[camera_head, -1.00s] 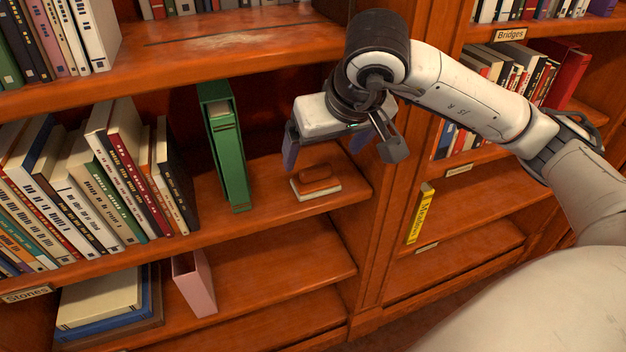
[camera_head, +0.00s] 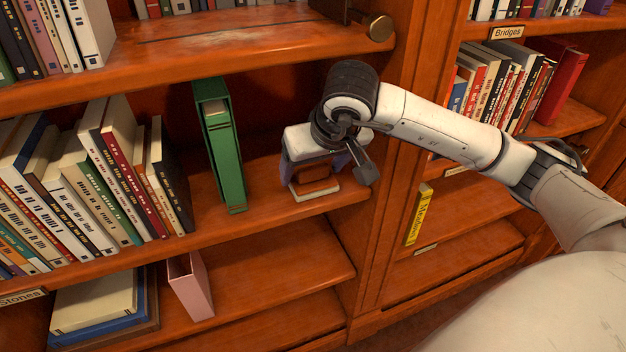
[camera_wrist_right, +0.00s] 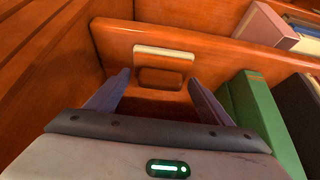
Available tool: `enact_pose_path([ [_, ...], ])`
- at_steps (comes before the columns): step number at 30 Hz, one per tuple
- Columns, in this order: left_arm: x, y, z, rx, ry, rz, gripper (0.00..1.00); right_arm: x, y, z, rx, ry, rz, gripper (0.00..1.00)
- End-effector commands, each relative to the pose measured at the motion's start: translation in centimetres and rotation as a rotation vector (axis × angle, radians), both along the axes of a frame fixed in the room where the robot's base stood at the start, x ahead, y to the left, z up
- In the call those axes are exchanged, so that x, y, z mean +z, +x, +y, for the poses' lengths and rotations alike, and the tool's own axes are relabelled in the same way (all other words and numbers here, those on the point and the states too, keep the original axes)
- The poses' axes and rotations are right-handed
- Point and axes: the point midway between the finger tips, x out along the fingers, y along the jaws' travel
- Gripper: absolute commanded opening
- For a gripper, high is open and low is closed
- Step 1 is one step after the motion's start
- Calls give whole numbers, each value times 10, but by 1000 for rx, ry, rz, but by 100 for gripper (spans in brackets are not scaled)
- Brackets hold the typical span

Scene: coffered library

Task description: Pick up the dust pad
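The dust pad, a pale block with a reddish-brown wooden handle on top, lies on the middle shelf right of a green book (camera_head: 222,150). In the head view its pale edge (camera_head: 318,194) shows below my right gripper (camera_head: 316,172), which partly covers it. My right gripper is open, with one finger towards each side of the pad. In the right wrist view the pad (camera_wrist_right: 164,52) lies ahead, between and just beyond the open fingertips (camera_wrist_right: 158,82). I cannot tell whether they touch it. My left gripper is not in view.
A wooden upright (camera_head: 388,200) stands close to the right of my gripper. The upper shelf (camera_head: 210,40) with a pale dusty patch is above. Leaning books (camera_head: 90,185) fill the left.

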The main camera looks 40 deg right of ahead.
Motion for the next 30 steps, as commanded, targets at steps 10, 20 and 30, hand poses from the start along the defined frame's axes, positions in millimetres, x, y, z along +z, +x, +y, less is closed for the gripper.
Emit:
enact_pose_path([
  [10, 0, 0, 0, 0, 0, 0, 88, 1, 0, 0, -1, 0, -1, 39],
  [20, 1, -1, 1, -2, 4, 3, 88, 17, 0, 0, -1, -1, -3, 39],
  [30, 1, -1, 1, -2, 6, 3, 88, 35, -37, 8, 3, -4, 0, 39],
])
